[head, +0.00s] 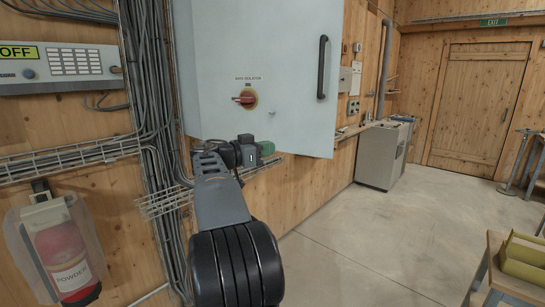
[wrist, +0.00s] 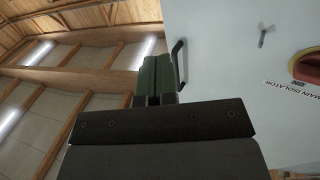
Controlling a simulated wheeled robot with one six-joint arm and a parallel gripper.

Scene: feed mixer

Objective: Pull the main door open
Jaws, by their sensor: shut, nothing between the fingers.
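A pale grey-blue cabinet door (head: 280,105) fills the upper middle of the head view. It has a black vertical bar handle (head: 322,67) near its right edge and a red and yellow main isolator switch (head: 245,98) lower left. My gripper (head: 266,149) is shut and empty, in front of the door's lower part, below and left of the handle and apart from it. In the wrist view, the green fingers (wrist: 153,78) are together, with the handle (wrist: 180,65) just beyond them to the right. I cannot tell whether the door is ajar.
A cable bundle and wire trays (head: 80,157) run left of the cabinet. A fire extinguisher (head: 64,258) hangs at lower left. A grey box unit (head: 382,155) stands by the wall. A table (head: 505,285) is at lower right. The floor between is clear.

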